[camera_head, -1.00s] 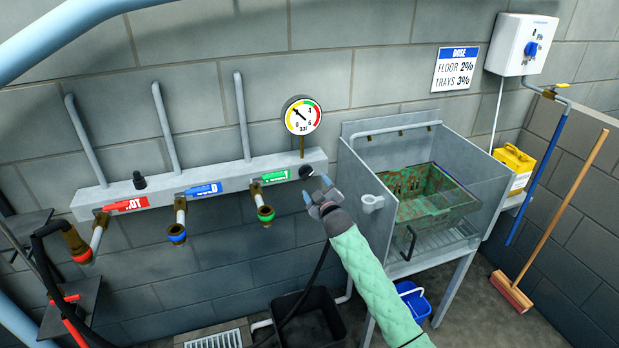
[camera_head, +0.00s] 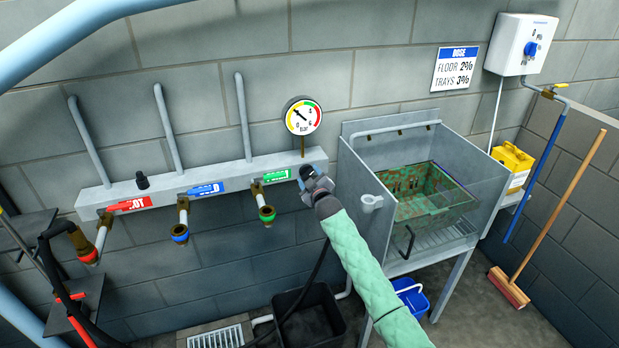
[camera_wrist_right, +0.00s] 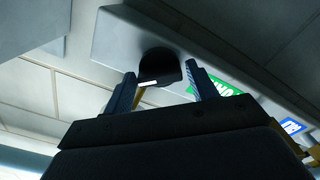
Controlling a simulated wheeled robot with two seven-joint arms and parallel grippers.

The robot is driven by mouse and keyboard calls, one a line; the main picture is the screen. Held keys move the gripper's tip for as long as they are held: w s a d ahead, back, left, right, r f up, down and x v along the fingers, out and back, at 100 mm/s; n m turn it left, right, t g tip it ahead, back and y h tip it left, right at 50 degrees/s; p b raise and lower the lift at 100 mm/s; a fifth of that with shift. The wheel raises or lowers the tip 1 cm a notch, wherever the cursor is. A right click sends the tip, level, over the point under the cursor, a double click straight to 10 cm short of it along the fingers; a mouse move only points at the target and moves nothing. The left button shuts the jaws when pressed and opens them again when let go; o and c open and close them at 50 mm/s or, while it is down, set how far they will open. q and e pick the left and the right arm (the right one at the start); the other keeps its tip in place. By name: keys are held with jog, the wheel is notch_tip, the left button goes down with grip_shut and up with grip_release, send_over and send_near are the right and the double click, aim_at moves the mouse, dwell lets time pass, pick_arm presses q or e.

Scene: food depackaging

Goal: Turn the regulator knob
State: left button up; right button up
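The black regulator knob (camera_wrist_right: 160,66) sits on the right end of the pale manifold (camera_head: 230,172), below the pressure gauge (camera_head: 302,115). A white mark shows on its lower edge in the right wrist view. My right gripper (camera_head: 311,177) is at the knob, which is partly hidden behind it in the head view. In the right wrist view its two blue-grey fingers (camera_wrist_right: 159,78) are apart, one on each side of the knob, with small gaps visible. The gauge needle points to the upper left. My left gripper does not show.
Red, blue and green labelled valves (camera_head: 265,206) hang along the manifold left of the knob. A metal sink (camera_head: 362,160) with a green crate (camera_head: 432,205) stands to the right. A black bin (camera_head: 312,315) is on the floor below.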

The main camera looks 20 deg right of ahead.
jog(key=c, duration=0.6)
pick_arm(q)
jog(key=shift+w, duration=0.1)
pick_arm(e)
jog(key=shift+m, duration=0.3)
